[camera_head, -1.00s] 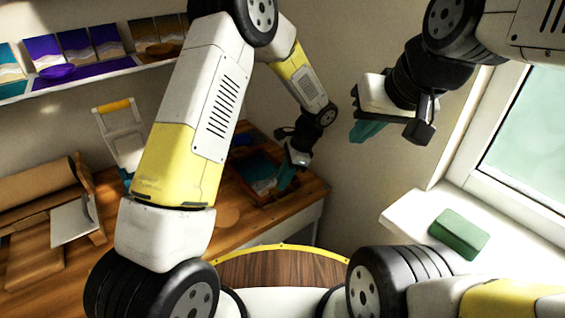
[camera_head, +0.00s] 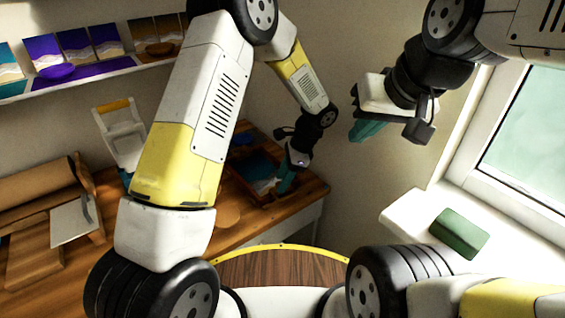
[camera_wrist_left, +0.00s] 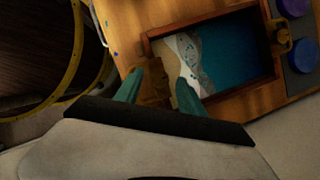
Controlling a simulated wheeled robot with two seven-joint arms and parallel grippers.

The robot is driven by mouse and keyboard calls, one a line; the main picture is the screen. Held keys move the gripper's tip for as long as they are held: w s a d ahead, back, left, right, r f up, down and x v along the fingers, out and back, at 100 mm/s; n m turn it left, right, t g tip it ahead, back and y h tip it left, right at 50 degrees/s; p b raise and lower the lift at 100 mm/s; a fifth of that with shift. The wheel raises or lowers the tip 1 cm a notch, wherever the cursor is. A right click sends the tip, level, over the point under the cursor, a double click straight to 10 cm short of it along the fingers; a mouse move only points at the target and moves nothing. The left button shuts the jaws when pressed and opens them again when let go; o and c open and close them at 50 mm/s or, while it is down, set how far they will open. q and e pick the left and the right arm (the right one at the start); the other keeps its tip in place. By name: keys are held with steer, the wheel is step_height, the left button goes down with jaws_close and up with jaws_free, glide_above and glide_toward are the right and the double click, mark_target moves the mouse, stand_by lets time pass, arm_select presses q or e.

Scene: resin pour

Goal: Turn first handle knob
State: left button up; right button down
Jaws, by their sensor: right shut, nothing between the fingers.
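A wooden tray (camera_wrist_left: 270,62) with a blue, white and sand-coloured resin picture (camera_wrist_left: 222,58) lies on the wooden workbench; in the head view the tray (camera_head: 274,158) is partly hidden by my left arm. A brass-coloured handle (camera_wrist_left: 279,36) sits on its far end in the left wrist view. A brownish handle-like part (camera_wrist_left: 154,88) at the near end lies between my left fingers. My left gripper (camera_wrist_left: 160,88), also in the head view (camera_head: 287,180), has its teal fingers apart at this end; contact is unclear. My right gripper (camera_head: 366,131) is shut and empty, raised near the window.
Blue and purple round pots (camera_wrist_left: 302,56) stand beyond the tray. A green block (camera_head: 460,233) lies on the windowsill (camera_head: 405,215). A white stand with a yellow handle (camera_head: 121,135) and a brown roll (camera_head: 38,182) are at left. A shelf (camera_head: 90,80) with pictures hangs above.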

arm_select(q)
steer(key=v, duration=0.7)
steer(key=shift+r, duration=0.4)
steer(key=shift+d, duration=0.15)
step_height(320, 180, up, 10)
steer(key=n+h, duration=0.2)
steer(key=n, duration=0.2)
glide_above(272, 192)
steer(key=s+a+r+n+t+h, duration=0.2)
steer(key=s+a+r+n, duration=0.25)
steer(key=a+r, duration=0.2)
steer(key=s+a+r+n+t+h, duration=0.1)
steer(key=s+a+r+n+t, duration=0.1)
steer(key=s+n, duration=0.2)
steer(key=s+a+r+n+t+h, duration=0.1)
steer(key=s+a+r+n+t, duration=0.1)
steer(key=s, duration=0.7)
steer(key=shift+s+a+r+n+t+h, duration=0.3)
steer(key=shift+a+r+n+h, duration=0.15)
steer(key=shift+r+n, duration=0.45)
